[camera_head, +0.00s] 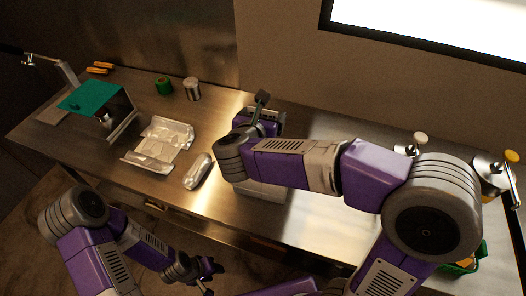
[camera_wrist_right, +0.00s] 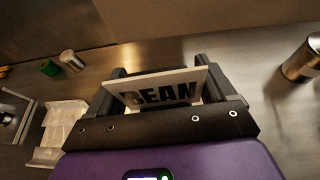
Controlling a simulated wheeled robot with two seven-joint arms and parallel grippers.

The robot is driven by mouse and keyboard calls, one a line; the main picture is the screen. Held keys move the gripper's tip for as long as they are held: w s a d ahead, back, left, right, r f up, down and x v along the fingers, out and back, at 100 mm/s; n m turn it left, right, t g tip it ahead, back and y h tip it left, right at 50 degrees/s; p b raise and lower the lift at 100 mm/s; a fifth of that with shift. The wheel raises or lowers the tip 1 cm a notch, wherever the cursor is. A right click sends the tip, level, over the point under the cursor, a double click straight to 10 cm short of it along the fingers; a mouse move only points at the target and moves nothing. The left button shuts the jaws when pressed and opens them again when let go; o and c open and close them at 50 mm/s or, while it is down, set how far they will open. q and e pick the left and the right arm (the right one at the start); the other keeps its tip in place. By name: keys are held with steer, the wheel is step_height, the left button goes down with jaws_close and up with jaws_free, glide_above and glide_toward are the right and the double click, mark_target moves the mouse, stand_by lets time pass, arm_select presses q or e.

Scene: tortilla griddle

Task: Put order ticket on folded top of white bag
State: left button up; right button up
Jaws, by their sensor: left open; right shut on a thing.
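The order ticket (camera_wrist_right: 160,92) is a pale card with "BEAN" in dark letters. It stands upright between the fingers of my right gripper (camera_wrist_right: 163,88), which is shut on it. In the head view my right gripper (camera_head: 264,103) is above the middle of the counter, and the ticket cannot be made out there. The white bag (camera_head: 160,143) appears to be the crumpled, folded white piece lying on the counter, left of that gripper and apart from it. It also shows at the left of the right wrist view (camera_wrist_right: 62,118). My left gripper (camera_head: 205,270) is open and empty, low in front of the counter.
A foil-wrapped roll (camera_head: 198,171) lies right of the bag. A green-topped stand (camera_head: 90,97) is at the left. A green roll (camera_head: 163,86) and a metal can (camera_head: 193,90) stand behind. Metal containers (camera_head: 488,172) and a green basket (camera_head: 463,266) are at the right.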

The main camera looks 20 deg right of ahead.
step_height(320, 180, down, 9)
steer(key=shift+r+b, duration=0.1)
steer(key=shift+b, duration=0.65)
steer(key=shift+f+b, duration=0.25)
steer(key=shift+b, duration=0.05)
steer(key=o, duration=0.8)
steer(key=shift+r, duration=0.1)
steer(key=shift+o, duration=0.2)
steer(key=shift+r+p, duration=0.3)
steer(key=shift+p, duration=0.15)
steer(key=v, duration=1.1)
steer(key=shift+s+a, duration=0.3)
steer(key=shift+s, duration=0.05)
